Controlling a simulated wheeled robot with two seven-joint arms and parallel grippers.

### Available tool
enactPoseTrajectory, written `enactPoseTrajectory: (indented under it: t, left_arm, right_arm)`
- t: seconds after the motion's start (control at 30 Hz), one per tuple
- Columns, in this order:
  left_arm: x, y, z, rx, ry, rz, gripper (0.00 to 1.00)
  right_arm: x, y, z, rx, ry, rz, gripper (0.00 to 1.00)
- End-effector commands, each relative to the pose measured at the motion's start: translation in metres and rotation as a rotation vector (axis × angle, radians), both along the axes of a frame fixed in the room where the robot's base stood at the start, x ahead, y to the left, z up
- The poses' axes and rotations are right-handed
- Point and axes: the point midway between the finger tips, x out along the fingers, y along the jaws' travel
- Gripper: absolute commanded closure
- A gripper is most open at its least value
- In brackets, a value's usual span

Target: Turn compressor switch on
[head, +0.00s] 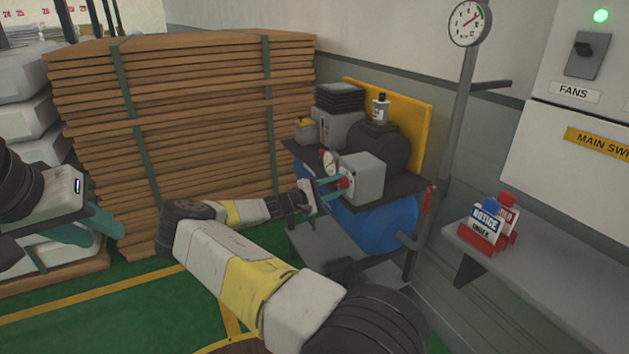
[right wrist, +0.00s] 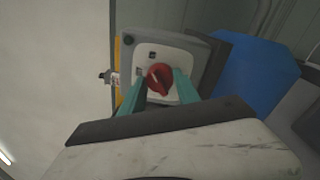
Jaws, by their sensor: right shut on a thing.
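The compressor (head: 375,222) has a blue tank and a grey switch box (head: 366,178) on its top plate. A red rotary switch (right wrist: 159,77) sits on the box's pale face in the right wrist view. It also shows as a small red spot in the head view (head: 343,183). My right gripper (right wrist: 163,82) has its teal fingers on either side of the red knob and is shut on it. In the head view the right gripper (head: 330,188) reaches the box from the left. My left gripper (head: 105,228) is at the left edge, away from the compressor, its fingers apart with nothing between them.
A tall stack of brown slats (head: 190,130) stands behind my right arm. A grey shelf (head: 560,270) with notice signs (head: 484,226) is at the right. A pole with a gauge (head: 468,22) rises beside the compressor. Green floor is open at lower left.

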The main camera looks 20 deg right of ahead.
Motion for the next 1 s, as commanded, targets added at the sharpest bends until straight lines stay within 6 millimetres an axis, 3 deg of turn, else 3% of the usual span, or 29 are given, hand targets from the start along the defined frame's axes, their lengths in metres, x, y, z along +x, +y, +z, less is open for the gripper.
enactPoseTrajectory:
  t: [0.3,0.8,0.83,0.93,1.0]
  left_arm:
    - [0.0,0.0,0.0,0.0,0.0,0.0,0.67]
    - [0.0,0.0,0.0,0.0,0.0,0.0,0.67]
    - [0.0,0.0,0.0,0.0,0.0,0.0,0.67]
    - [0.0,0.0,0.0,0.0,0.0,0.0,0.67]
    - [0.0,0.0,0.0,0.0,0.0,0.0,0.67]
  right_arm:
    - [0.0002,0.0004,-0.0005,0.008,-0.106,0.0,1.0]
    - [0.0002,0.0005,-0.0008,0.011,-0.125,0.0,1.0]
    - [0.0002,0.0005,-0.0008,0.011,-0.124,0.0,0.58]
    - [0.0001,0.0004,-0.0007,0.011,-0.124,0.0,0.4]
    - [0.0001,0.0003,-0.0006,0.01,-0.123,0.0,0.4]
